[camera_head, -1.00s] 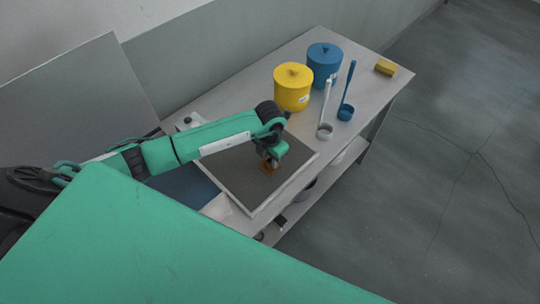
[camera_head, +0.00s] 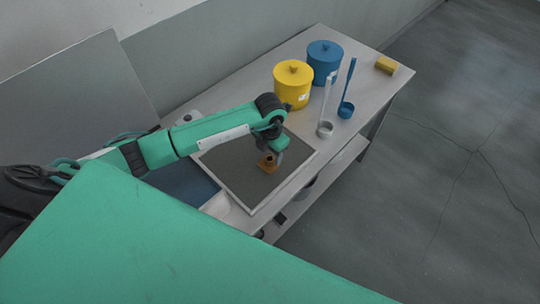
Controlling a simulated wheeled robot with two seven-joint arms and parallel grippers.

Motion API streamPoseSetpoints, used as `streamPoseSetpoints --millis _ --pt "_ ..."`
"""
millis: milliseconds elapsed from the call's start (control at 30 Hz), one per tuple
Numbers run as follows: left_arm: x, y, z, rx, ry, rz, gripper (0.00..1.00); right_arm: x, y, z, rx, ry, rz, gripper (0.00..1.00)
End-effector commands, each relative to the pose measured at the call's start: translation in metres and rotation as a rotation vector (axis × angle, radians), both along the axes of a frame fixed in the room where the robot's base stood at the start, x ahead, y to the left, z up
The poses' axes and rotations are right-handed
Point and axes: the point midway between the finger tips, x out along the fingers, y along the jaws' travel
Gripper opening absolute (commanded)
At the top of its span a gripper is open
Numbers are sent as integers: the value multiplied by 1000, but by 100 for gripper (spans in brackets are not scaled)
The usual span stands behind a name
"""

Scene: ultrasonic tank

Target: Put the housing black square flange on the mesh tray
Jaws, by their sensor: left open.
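The mesh tray (camera_head: 238,180), a dark grey mesh panel in a pale frame, lies on the table. A small orange-brown part with a dark spot (camera_head: 266,164) rests on the tray's right half; it appears to be the housing, though its black square flange is too small to make out. My left gripper (camera_head: 276,154) is open just above and beside the part, its fingers partly hidden by the wrist. Whether a finger touches the part I cannot tell. My right gripper is not in view.
A yellow lidded pot (camera_head: 292,88) and a blue lidded pot (camera_head: 324,64) stand behind the tray. A white ladle (camera_head: 325,128) and a blue ladle (camera_head: 346,109) stand to their right. A yellow block (camera_head: 385,66) lies at the table's far right corner.

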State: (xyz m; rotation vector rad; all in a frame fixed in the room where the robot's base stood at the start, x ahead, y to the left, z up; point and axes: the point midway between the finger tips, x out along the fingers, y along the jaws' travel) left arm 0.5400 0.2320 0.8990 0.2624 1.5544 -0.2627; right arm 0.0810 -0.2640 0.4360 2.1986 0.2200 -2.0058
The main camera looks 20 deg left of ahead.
Motion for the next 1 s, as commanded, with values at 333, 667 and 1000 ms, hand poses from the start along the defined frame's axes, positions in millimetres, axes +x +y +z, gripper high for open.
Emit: streamPoseSetpoints --millis 333,667,1000 --pt "0 1 73 1 -4 -2 52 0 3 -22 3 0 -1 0" --pt "-1 0 101 0 1 -1 52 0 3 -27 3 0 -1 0" --pt "-1 0 101 0 1 -1 52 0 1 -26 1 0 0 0"
